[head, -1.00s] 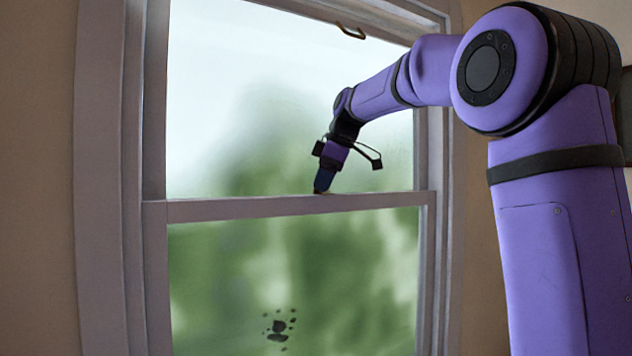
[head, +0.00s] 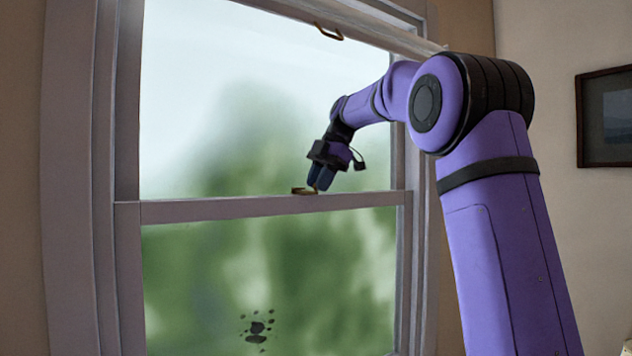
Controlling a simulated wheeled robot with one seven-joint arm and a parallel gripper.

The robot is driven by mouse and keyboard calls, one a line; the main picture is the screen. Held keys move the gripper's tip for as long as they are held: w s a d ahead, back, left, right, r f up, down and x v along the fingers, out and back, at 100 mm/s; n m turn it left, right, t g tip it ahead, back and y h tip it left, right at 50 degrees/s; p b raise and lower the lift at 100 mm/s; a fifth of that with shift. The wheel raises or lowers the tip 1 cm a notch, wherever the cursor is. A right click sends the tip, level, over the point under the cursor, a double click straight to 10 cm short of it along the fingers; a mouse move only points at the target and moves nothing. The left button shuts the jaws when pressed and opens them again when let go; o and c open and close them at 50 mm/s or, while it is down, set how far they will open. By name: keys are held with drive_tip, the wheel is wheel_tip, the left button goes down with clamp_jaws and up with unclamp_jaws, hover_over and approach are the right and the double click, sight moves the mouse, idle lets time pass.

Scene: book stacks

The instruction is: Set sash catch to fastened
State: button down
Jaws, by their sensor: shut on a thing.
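The sash catch (head: 299,191) is a small brass-coloured piece on top of the window's meeting rail (head: 240,207), near its middle. Part of it shows to the left of my gripper's fingertips. My gripper (head: 318,188) points down at the rail and is shut on the catch at its right end. The fingers hide that end of the catch. The picture is too small to tell the catch's exact angle or whether it engages the other sash.
The window frame (head: 93,200) stands at the left. A dark splotch (head: 257,328) marks the lower pane. A dark-framed picture (head: 606,118) hangs on the right wall. The air left of my gripper is clear.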

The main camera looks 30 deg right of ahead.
drive_tip(key=shift+d, duration=0.1)
idle(0.3)
drive_tip(key=c, duration=1)
unclamp_jaws()
drive_tip(key=v, duration=1)
drive_tip(key=shift+w+d+r, duration=0.15)
drive_tip(key=shift+d+r, duration=0.1)
drive_tip(key=shift+r, duration=0.05)
